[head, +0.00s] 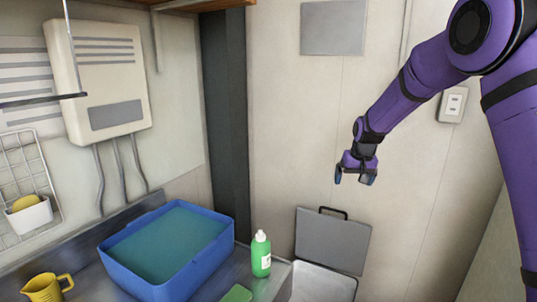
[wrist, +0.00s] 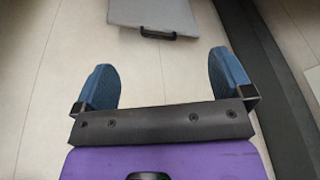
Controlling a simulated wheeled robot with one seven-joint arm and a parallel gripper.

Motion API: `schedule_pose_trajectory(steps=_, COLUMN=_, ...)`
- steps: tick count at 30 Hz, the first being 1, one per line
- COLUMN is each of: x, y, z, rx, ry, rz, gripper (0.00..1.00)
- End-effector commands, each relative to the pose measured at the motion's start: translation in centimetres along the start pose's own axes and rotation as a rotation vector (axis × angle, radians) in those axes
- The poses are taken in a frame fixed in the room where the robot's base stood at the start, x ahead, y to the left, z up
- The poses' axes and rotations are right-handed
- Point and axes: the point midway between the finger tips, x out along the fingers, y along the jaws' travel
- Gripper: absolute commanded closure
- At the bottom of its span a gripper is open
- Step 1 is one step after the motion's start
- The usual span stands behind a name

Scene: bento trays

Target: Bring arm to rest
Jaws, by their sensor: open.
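My purple arm reaches in from the upper right in the head view, and my gripper (head: 355,178) hangs at its end in free air. It is in front of the pale wall, above a grey lidded bin. In the wrist view my gripper (wrist: 162,82) shows two blue fingers spread wide apart. Nothing is between them.
A grey bin lid (head: 333,240) with a dark handle stands raised below my gripper. At the left are a blue basin (head: 165,285) of water, a green bottle (head: 261,256), a green sponge (head: 236,294) and a yellow jug (head: 42,289) on a metal counter.

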Motion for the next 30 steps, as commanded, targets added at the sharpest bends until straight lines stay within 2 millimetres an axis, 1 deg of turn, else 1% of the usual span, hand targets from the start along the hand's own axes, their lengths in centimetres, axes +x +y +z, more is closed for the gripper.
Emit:
schedule_pose_trajectory(steps=1, x=-2.3, y=0.1, z=0.8, rx=0.0, ry=0.01, rz=-0.002, gripper=0.02)
schedule_pose_trajectory(steps=3, x=-5.0, y=0.2, z=1.9, rx=-0.001, ry=0.02, rz=-0.004, gripper=0.02)
schedule_pose_trajectory(steps=5, x=-7.2, y=0.3, z=3.0, rx=-0.002, ry=0.028, rz=-0.005, gripper=0.02)
schedule_pose_trajectory(steps=6, x=-8.5, y=0.4, z=3.8, rx=-0.002, ry=0.032, rz=-0.006, gripper=0.02)
schedule_pose_trajectory(steps=8, x=-10.6, y=0.6, z=5.0, rx=-0.003, ry=0.039, rz=-0.007, gripper=0.02)
schedule_pose_trajectory(steps=9, x=-11.9, y=0.7, z=5.9, rx=-0.004, ry=0.045, rz=-0.008, gripper=0.02)
schedule_pose_trajectory(steps=11, x=-13.7, y=0.8, z=7.3, rx=-0.005, ry=0.051, rz=-0.008, gripper=0.02)
schedule_pose_trajectory(steps=12, x=-14.9, y=0.9, z=8.3, rx=-0.006, ry=0.057, rz=-0.008, gripper=0.02)
schedule_pose_trajectory(steps=14, x=-16.6, y=1.1, z=9.8, rx=-0.008, ry=0.065, rz=-0.007, gripper=0.02)
schedule_pose_trajectory(steps=15, x=-17.7, y=1.2, z=10.8, rx=-0.009, ry=0.07, rz=-0.007, gripper=0.02)
schedule_pose_trajectory(steps=17, x=-19.3, y=1.3, z=12.4, rx=-0.01, ry=0.077, rz=-0.006, gripper=0.02)
schedule_pose_trajectory(steps=18, x=-20.2, y=1.4, z=13.5, rx=-0.011, ry=0.083, rz=-0.006, gripper=0.02)
schedule_pose_trajectory(steps=20, x=-21.6, y=1.5, z=15.2, rx=-0.013, ry=0.089, rz=-0.005, gripper=0.02)
schedule_pose_trajectory(steps=24, x=-24.3, y=1.8, z=19.3, rx=-0.017, ry=0.108, rz=-0.002, gripper=0.02)
schedule_pose_trajectory(steps=29, x=-26.7, y=2.2, z=24.3, rx=-0.021, ry=0.129, rz=0.005, gripper=0.02)
schedule_pose_trajectory(steps=30, x=-27.2, y=2.3, z=25.5, rx=-0.023, ry=0.133, rz=0.007, gripper=0.02)
